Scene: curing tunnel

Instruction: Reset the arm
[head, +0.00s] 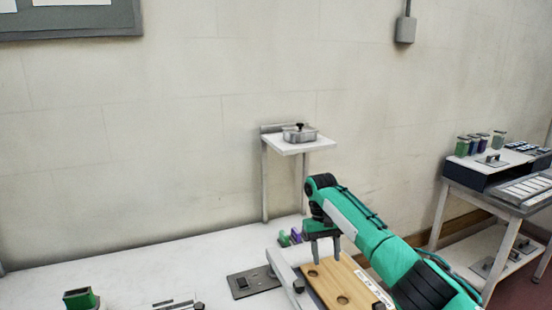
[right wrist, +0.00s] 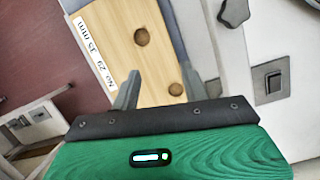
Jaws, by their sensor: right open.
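My right arm, green and black, comes in from the lower right in the head view. Its gripper (head: 326,260) points down over a wooden board (head: 341,281) with two round holes. The two fingers are apart with nothing between them. In the right wrist view the open gripper (right wrist: 161,78) shows against the same board (right wrist: 116,25), which bears a white label. I cannot tell whether the fingertips touch the board. My left gripper is not in view.
A dark switch plate (head: 252,281) lies left of the board. A side bench (head: 495,183) with jars stands right. A green object (head: 80,299) is at lower left.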

